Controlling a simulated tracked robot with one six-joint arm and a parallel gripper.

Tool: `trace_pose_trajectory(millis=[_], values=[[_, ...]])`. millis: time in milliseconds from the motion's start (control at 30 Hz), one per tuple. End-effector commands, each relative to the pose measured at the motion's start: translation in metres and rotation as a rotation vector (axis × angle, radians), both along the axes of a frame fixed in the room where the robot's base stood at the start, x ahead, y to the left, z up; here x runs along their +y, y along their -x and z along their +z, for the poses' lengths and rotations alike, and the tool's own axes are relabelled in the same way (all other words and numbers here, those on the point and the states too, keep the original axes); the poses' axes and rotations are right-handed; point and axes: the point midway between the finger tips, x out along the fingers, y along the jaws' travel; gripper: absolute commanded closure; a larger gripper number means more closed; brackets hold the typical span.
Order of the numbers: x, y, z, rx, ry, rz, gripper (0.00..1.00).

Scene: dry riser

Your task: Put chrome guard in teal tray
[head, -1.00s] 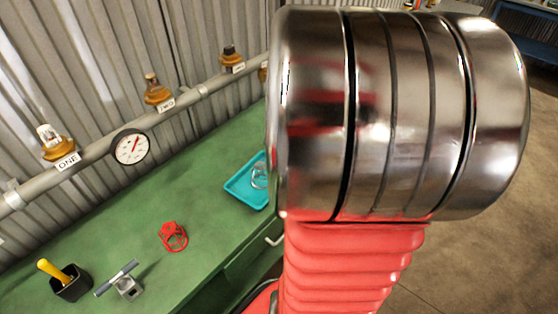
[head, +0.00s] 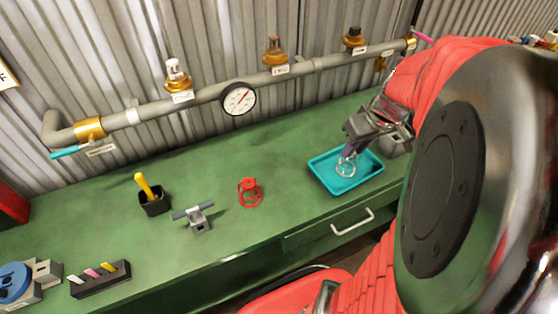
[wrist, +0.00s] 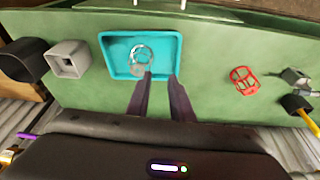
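The chrome guard (head: 346,168), a small shiny wire cage, is in the teal tray (head: 322,179) on the green bench. The wrist view shows the guard (wrist: 141,54) inside the left half of the tray (wrist: 175,42), with the left fingertip overlapping its lower edge in the picture. My gripper (wrist: 161,77) is open, with a clear gap between its two dark fingers and nothing between them. In the head view my gripper (head: 350,149) is just above the guard; I cannot tell whether a finger touches it.
A red guard (head: 250,193), a grey T-handled tool (head: 197,216) and a black cup (head: 154,202) with a yellow handle stand left of the tray. A pipe with a gauge (head: 238,99) and brass valves runs behind. A grey square block (wrist: 68,59) is beside the tray.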

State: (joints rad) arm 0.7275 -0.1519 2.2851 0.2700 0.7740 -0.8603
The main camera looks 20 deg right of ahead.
Motion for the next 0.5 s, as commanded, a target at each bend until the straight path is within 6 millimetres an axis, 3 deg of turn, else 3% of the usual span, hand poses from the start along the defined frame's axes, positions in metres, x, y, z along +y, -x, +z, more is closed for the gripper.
trace_pose_trajectory(millis=[33,233,500], values=[[0.017,-0.004,0.009,-0.009,0.008,0.014,0.79],[0.077,-0.006,0.034,-0.033,0.018,0.029,0.79],[0.149,0.007,0.060,-0.080,0.024,0.043,0.79]])
